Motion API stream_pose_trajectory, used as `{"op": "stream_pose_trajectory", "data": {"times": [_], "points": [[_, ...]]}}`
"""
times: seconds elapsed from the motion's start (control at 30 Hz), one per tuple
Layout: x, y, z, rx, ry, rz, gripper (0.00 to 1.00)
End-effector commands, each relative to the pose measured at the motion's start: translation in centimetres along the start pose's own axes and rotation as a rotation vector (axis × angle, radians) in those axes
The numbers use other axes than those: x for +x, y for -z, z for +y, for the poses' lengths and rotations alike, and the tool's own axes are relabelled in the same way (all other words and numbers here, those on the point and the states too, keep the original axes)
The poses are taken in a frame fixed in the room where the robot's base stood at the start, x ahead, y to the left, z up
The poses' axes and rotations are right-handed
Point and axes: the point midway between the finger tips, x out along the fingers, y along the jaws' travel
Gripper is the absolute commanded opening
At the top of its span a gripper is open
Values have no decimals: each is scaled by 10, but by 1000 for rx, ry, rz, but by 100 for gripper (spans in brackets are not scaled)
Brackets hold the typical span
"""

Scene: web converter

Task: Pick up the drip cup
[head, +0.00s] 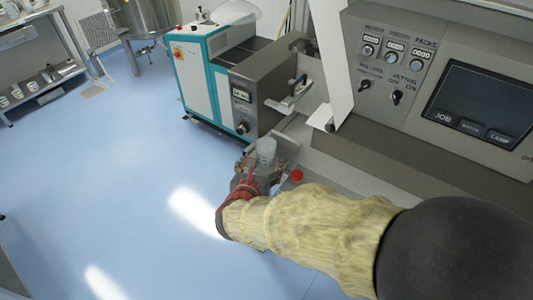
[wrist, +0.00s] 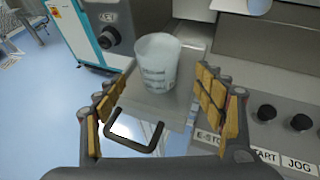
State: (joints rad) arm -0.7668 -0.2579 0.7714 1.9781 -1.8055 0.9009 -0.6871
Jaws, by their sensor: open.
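The drip cup (wrist: 158,65) is a translucent whitish cup with dark markings on its side. It stands upright on a grey metal tray (wrist: 130,98) with a black handle (wrist: 135,146). In the head view the cup (head: 266,150) shows just beyond my gripper (head: 252,178). In the wrist view my gripper (wrist: 162,88) is open, with one yellow-padded finger left of the cup and one right of it. The cup is at or slightly beyond the fingertips. Clear space shows on both sides, and nothing is held.
A machine panel (head: 410,65) with knobs and a dark screen rises to the right. A red button (head: 296,176) sits near my gripper. A teal and white cabinet (head: 207,75) stands beyond. The blue floor (head: 110,180) at left is open.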

Motion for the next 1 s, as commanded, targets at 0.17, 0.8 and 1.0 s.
{"op": "stream_pose_trajectory", "data": {"times": [0.17, 0.8, 1.0], "points": [[17, 3, 1, -8, -2, -2, 70], [78, 5, 2, -6, -3, -2, 70], [77, 4, 2, -6, -3, -2, 67]]}}
